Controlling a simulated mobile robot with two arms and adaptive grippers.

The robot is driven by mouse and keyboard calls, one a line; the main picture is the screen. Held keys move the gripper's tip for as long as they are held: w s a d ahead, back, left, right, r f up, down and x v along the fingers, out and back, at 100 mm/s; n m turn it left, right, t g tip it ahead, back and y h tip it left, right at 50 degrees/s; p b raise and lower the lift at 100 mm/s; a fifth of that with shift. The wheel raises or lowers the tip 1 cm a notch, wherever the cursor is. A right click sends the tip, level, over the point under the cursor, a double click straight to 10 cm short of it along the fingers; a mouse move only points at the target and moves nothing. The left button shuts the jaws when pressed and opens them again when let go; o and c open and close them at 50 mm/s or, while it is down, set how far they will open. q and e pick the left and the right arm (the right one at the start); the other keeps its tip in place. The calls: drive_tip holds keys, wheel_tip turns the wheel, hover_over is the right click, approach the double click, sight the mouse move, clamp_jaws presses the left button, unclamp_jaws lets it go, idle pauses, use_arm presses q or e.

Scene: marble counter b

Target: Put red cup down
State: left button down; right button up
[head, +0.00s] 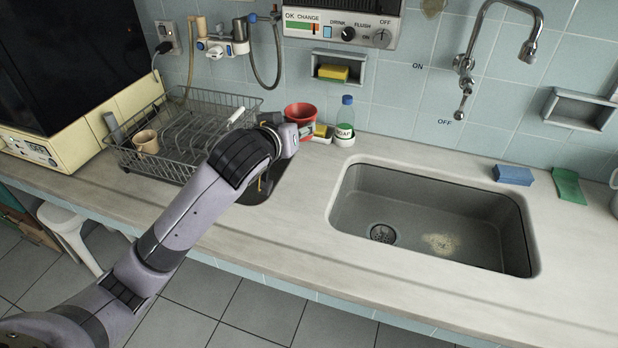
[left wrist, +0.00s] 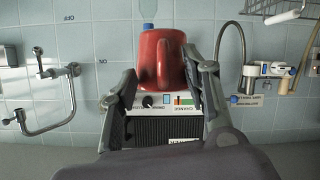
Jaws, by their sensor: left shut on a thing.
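The red cup (head: 300,111) shows in the head view beyond the end of my left arm, near the tiled wall. In the left wrist view, which is upside down, the red cup (left wrist: 160,62) with its handle sits between the fingers. My left gripper (head: 300,128) is shut on the cup. Its two fingers (left wrist: 165,85) lie on either side of the cup in the left wrist view. The cup's lower part is partly hidden in the head view, and I cannot tell whether it touches the counter. My right gripper is not in view.
A wire dish rack (head: 130,160) with a beige mug (head: 147,141) stands left of my arm. The sink (head: 430,215) is further right. The front counter strip (head: 300,235) is clear.

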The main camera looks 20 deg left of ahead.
use_arm(q)
drive_tip(key=w+f, duration=0.1)
drive_tip(key=w+a+f, duration=0.1)
drive_tip(key=f, duration=0.1)
drive_tip(key=shift+w+a, duration=0.1)
drive_tip(key=shift+w, duration=0.15)
drive_tip(key=shift+f, duration=9.5)
drive_tip(key=shift+f, duration=0.15)
drive_tip(key=c, duration=0.9)
unclamp_jaws()
